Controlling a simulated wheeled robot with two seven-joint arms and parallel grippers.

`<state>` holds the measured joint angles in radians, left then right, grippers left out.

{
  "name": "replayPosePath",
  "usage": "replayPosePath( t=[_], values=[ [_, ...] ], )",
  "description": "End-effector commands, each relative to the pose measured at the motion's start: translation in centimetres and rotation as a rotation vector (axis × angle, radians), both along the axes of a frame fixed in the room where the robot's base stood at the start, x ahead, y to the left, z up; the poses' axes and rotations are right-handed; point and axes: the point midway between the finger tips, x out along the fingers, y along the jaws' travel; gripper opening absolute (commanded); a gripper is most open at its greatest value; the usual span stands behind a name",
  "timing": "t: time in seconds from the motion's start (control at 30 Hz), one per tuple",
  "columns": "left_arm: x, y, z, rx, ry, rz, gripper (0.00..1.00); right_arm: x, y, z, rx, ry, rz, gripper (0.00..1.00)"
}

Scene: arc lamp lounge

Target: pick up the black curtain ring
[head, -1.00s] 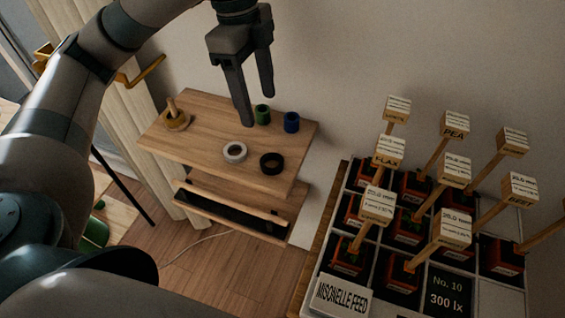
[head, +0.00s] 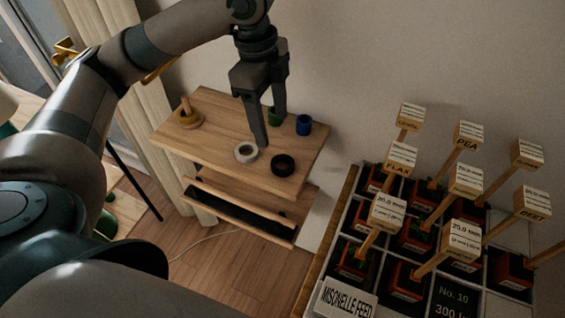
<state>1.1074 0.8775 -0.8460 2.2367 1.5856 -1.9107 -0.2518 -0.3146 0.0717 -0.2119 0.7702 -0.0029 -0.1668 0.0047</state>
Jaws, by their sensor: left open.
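The black curtain ring (head: 283,165) lies flat near the front right of a small wooden shelf top (head: 215,130). My left gripper (head: 272,130) is open and points down over the shelf. In the picture its fingertips are just above and left of the black ring, close to a white ring (head: 246,152). The gap to the rings is hard to judge, and nothing is between the fingers except part of a green ring or cup behind. My right gripper is not in view.
A blue ring or cup (head: 303,125) and a green one (head: 274,115) stand at the back right of the shelf. A wooden peg on a round base (head: 188,115) is at the left. A seedling tray with tall labels (head: 405,240) fills the right.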

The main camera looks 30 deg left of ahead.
Motion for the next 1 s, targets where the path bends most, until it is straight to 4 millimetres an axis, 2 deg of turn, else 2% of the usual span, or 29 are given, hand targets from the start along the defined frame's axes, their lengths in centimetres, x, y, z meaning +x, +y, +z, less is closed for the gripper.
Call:
replayPosePath(
  t=[0.2,0.33,0.83,1.0],
  values=[
    [-0.1,-0.5,-3.8,0.0,0.004,0.0,0.61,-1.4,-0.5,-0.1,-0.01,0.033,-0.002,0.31],
    [0.0,-0.7,-5.2,-0.001,0.002,-0.001,0.61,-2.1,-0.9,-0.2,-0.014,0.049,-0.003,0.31],
    [0.0,-0.8,-5.9,-0.001,0.0,-0.001,0.61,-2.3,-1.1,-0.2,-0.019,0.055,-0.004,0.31],
    [0.0,-1.3,-7.0,-0.001,0.003,-0.001,0.61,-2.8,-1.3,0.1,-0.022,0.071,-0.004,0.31]
  ],
)
